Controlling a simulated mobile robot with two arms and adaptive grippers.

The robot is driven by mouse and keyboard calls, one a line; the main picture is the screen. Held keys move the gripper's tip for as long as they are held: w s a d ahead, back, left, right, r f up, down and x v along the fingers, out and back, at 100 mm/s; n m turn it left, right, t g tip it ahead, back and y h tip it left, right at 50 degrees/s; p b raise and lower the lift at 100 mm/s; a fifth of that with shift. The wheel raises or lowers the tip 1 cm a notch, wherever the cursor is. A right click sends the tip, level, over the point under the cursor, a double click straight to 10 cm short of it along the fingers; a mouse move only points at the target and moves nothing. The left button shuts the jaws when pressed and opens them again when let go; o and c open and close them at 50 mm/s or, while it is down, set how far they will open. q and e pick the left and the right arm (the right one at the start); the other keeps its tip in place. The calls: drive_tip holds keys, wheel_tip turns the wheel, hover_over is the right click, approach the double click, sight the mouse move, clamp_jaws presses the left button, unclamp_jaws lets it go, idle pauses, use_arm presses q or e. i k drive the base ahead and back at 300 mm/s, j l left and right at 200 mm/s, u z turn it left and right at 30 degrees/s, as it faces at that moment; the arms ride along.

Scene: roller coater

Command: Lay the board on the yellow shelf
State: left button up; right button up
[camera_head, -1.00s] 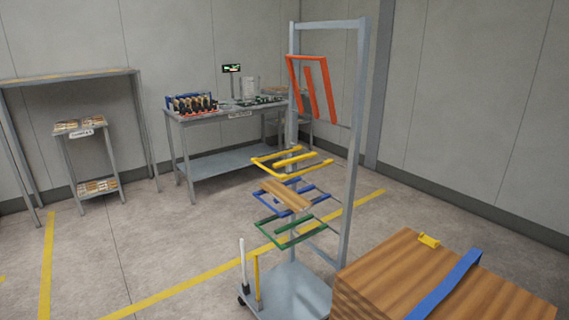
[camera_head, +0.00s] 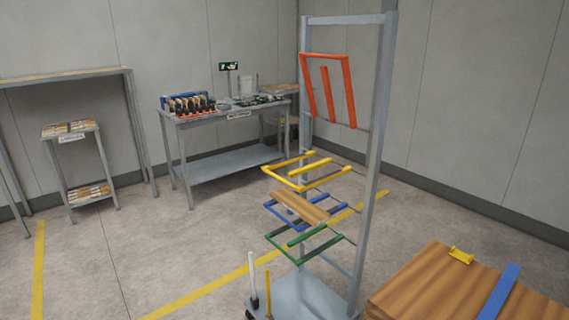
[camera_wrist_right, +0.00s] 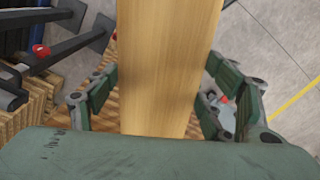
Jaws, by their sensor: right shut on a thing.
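In the right wrist view my right gripper (camera_wrist_right: 160,98) is shut on a wooden board (camera_wrist_right: 172,60), with one finger along each side of it. The far end of the board runs out of the top of that view. In the head view the yellow shelf (camera_head: 318,184) is an open bar frame on the grey rack, with nothing on it. The head view shows neither gripper. I cannot make out my left gripper in either view.
Below the yellow shelf, another board (camera_head: 300,207) lies on the blue shelf (camera_head: 281,211). The green shelf (camera_head: 290,258) is empty; the red shelf (camera_head: 329,91) is folded up. A strapped wood stack (camera_head: 425,285) stands at front right. A grey table (camera_head: 225,163) is behind.

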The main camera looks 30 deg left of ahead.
sight(300, 170)
drive_tip(key=i+j, duration=0.15)
drive_tip(key=j, duration=0.3)
drive_tip(key=i+j, duration=0.1)
drive_tip(key=j, duration=0.3)
drive_tip(key=i+j, duration=0.15)
drive_tip(key=j, duration=0.3)
drive_tip(key=i+j, duration=0.1)
drive_tip(key=j, duration=0.3)
drive_tip(key=i+j, duration=0.15)
drive_tip(key=j, duration=0.3)
drive_tip(key=i+j, duration=0.15)
drive_tip(key=j, duration=0.3)
